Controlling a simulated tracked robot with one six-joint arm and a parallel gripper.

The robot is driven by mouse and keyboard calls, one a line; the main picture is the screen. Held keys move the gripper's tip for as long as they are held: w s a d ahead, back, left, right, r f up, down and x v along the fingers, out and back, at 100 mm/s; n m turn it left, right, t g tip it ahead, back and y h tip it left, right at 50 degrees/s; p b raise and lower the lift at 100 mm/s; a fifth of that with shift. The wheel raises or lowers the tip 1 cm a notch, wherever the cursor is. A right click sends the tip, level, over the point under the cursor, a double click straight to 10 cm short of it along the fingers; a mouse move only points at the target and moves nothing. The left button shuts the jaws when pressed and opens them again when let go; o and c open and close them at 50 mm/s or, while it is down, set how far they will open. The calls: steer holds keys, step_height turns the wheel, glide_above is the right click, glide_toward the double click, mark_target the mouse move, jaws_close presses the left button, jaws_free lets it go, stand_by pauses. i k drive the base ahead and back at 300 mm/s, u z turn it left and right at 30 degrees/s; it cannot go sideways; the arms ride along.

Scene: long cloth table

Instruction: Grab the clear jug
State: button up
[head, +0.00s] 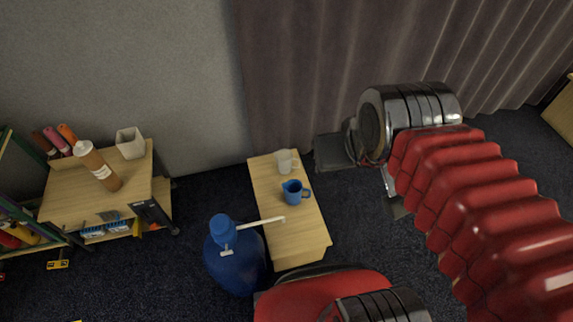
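A pale, translucent jug (285,162), which looks like the clear jug, stands upright near the far end of a narrow light-wood table (296,246). A blue jug (293,191) stands just in front of it, handle to the right. My red arm comes in from the right and ends in a metal joint. My gripper (333,152) seems to be the dark grey part left of that joint. In the picture it is right of the clear jug and apart from it. Its fingers cannot be made out, and nothing is visibly held in it.
A big blue bottle (235,258) with a pale pump spout (262,222) stands left of the table, the spout reaching over its edge. A wooden cart (78,196) with a brown bottle (97,166) and a white cup (130,143) is at left. A curtain (330,70) hangs behind.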

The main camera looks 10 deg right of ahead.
mark_target(284, 159)
steer(key=k, duration=1)
steer(key=z, duration=1.05)
steer(key=i, duration=2.1)
steer(key=u, duration=0.05)
